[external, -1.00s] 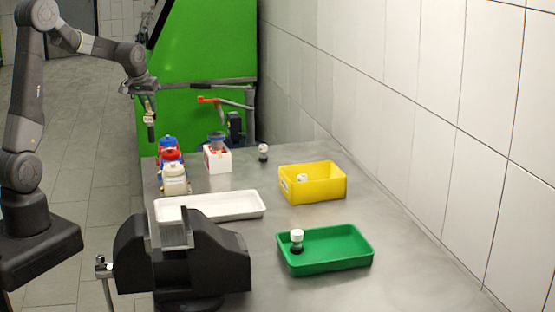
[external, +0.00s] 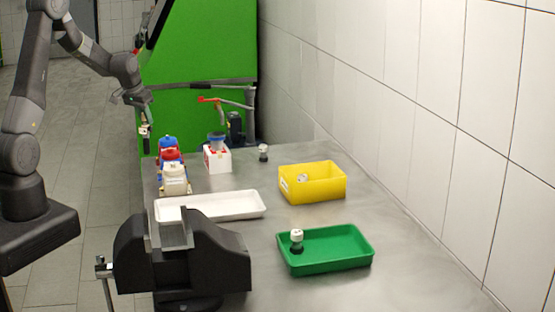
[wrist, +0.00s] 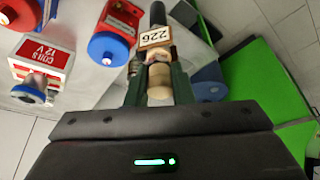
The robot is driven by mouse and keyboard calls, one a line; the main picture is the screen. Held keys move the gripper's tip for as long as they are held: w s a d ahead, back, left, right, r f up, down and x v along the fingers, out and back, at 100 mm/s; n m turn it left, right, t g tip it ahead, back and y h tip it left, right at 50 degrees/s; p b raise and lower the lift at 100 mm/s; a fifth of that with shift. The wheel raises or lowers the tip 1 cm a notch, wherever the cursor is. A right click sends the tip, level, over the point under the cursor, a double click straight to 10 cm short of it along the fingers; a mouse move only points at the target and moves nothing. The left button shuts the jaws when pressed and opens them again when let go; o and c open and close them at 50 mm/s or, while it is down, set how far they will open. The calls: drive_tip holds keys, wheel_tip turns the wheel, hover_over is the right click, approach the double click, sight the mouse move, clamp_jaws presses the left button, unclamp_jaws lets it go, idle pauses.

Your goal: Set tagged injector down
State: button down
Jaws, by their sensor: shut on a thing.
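The injector (wrist: 160,75) is pale tan with a dark tip. It carries a white tag (wrist: 155,38) reading 226. My gripper (wrist: 158,84) is shut on it, one finger on each side of the tan body. In the external view my gripper (external: 145,122) holds the injector (external: 146,144), dark end down, at the far left corner of the bench.
A white box (external: 217,160), labelled COILS 12 V in the wrist view, stands beside the bottles. A white tray (external: 235,206) lies nearer, behind a black vise (external: 220,262). A yellow bin (external: 325,190) and a green tray (external: 340,258) sit right. Bench right of them is clear.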

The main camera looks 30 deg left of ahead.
drive_tip(key=shift+w+a+f+m+h+b, duration=0.1)
drive_tip(key=shift+f+m+h+b, duration=0.15)
drive_tip(key=shift+m, duration=0.4)
drive_tip(key=shift+a+f+m+h+b, duration=0.1)
drive_tip(key=shift+f+m+h, duration=0.15)
drive_tip(key=shift+m, duration=0.4)
drive_tip(key=shift+w, duration=0.4)
drive_tip(key=w+d+r+n+y, duration=0.15)
drive_tip(key=w+n, duration=0.25)
drive_tip(key=w, duration=0.7)
drive_tip(key=s+d+r, duration=0.1)
drive_tip(key=s+d, duration=0.1)
drive_tip(key=d, duration=0.3)
drive_tip(key=shift+d+m, duration=0.3)
drive_tip(key=shift+m, duration=0.1)
drive_tip(key=shift+d+r, duration=0.1)
